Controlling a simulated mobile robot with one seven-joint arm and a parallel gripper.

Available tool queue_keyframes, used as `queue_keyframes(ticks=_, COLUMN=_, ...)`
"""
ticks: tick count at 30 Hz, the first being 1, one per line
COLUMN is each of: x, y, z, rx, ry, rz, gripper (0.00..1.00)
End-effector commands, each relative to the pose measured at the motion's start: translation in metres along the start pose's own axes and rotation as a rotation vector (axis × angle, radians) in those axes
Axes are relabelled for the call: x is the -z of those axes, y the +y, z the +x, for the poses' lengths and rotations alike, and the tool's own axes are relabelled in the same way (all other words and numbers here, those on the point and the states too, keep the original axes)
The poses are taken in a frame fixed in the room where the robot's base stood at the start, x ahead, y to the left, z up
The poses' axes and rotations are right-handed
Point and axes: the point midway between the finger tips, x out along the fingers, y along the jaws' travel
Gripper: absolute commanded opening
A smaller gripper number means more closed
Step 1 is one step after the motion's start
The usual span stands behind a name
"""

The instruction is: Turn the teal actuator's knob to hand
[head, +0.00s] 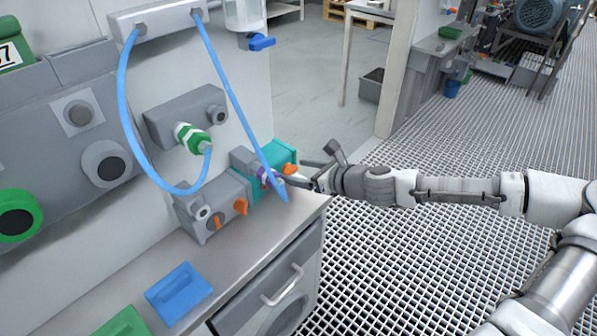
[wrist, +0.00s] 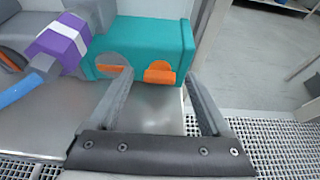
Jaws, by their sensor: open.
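The teal actuator (head: 283,154) stands at the right end of the grey bench, and it fills the upper middle of the wrist view (wrist: 155,40). An orange knob (wrist: 160,72) sticks out low on its front face; an orange part also shows in the head view (head: 290,169). Left of it in the wrist view is a grey round dial (wrist: 112,62) with an orange bar, partly behind my left finger. My gripper (head: 302,172) is open in front of the actuator. In the wrist view its fingertips (wrist: 159,77) stand either side of the orange knob. Contact cannot be told.
A purple-and-white fitting (wrist: 62,38) with a blue hose (head: 240,105) is close on the left. A grey actuator (head: 212,195) with orange knobs stands further left. Blue (head: 179,292) and green (head: 122,323) blocks lie on the bench. The grating floor (head: 400,260) right of the bench is clear.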

Motion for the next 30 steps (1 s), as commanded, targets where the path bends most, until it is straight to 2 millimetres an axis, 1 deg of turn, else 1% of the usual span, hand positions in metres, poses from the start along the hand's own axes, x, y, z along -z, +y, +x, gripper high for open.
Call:
queue_keyframes(ticks=6, x=0.0000, y=0.0001, z=0.0003, rx=0.000, ry=0.000, rz=0.000, gripper=0.82)
queue_keyframes(ticks=7, x=-0.0001, y=0.0001, z=0.0002, rx=0.000, ry=0.000, rz=0.000, gripper=0.79)
queue_keyframes(ticks=11, x=-0.0001, y=0.0002, z=0.0001, rx=-0.001, ry=0.000, rz=0.000, gripper=0.56)
queue_keyframes(ticks=12, x=-0.0001, y=0.0002, z=0.0001, rx=-0.001, ry=0.000, rz=0.000, gripper=0.48)
queue_keyframes(ticks=14, x=-0.0001, y=0.0002, z=0.0001, rx=-0.001, ry=0.000, rz=0.000, gripper=0.38)
queue_keyframes(ticks=15, x=-0.0001, y=0.0002, z=0.0001, rx=-0.001, ry=0.000, rz=0.000, gripper=0.30)
queue_keyframes(ticks=17, x=-0.0001, y=0.0003, z=0.0001, rx=-0.001, ry=0.000, rz=0.000, gripper=0.20)
queue_keyframes(ticks=18, x=-0.0001, y=0.0003, z=0.0000, rx=-0.001, ry=0.000, rz=0.000, gripper=0.12)
queue_keyframes(ticks=20, x=-0.0001, y=0.0003, z=0.0000, rx=-0.001, ry=0.000, rz=-0.001, gripper=0.01)
queue_keyframes(ticks=21, x=-0.0001, y=0.0003, z=0.0000, rx=-0.001, ry=0.000, rz=-0.001, gripper=0.00)
queue_keyframes(ticks=30, x=0.0000, y=0.0016, z=0.0001, rx=0.014, ry=0.000, rz=-0.040, gripper=0.00)
